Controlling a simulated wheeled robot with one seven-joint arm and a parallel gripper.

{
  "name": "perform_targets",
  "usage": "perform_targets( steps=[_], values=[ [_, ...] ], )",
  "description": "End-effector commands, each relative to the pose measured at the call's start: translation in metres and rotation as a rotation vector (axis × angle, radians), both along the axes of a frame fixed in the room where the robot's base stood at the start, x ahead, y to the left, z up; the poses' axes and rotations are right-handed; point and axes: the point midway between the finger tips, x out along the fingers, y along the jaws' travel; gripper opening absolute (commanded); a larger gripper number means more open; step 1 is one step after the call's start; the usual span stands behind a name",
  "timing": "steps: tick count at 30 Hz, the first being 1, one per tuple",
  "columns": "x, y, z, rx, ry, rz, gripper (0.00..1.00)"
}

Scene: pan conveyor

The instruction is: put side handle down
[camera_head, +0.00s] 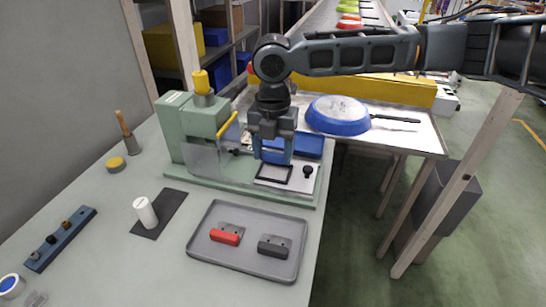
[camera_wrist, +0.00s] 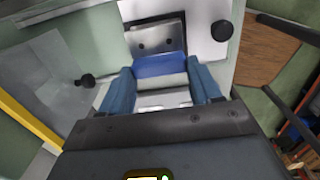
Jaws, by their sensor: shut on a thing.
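My gripper (camera_head: 276,152) points down over the green press machine (camera_head: 205,128). In the wrist view its two blue fingers (camera_wrist: 164,88) are closed on a blue side handle (camera_wrist: 160,65). The handle's grey metal plate with two holes (camera_wrist: 158,39) points away from the fingers, over or in a dark rectangular frame on a white fixture plate (camera_wrist: 204,15). I cannot tell whether it touches the plate. In the head view the fingers hide the handle; the dark frame (camera_head: 274,173) shows just in front of them. A black knob (camera_head: 307,171) stands right of the frame.
A grey tray (camera_head: 240,275) in front holds a red handle (camera_head: 225,237) and a dark handle (camera_head: 273,246). A yellow lever (camera_head: 228,125) and clear guard stand left of my gripper. A blue pan (camera_head: 339,114) lies on a side table at right.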

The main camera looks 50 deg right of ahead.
Motion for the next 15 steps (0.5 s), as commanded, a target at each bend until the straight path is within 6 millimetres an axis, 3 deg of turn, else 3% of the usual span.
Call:
perform_targets(
  steps=[5, 15],
  values=[
    [0.000, 0.001, -0.022, 0.001, 0.000, 0.000, 0.32],
    [0.000, 0.000, -0.026, 0.001, 0.000, 0.000, 0.32]
  ],
)
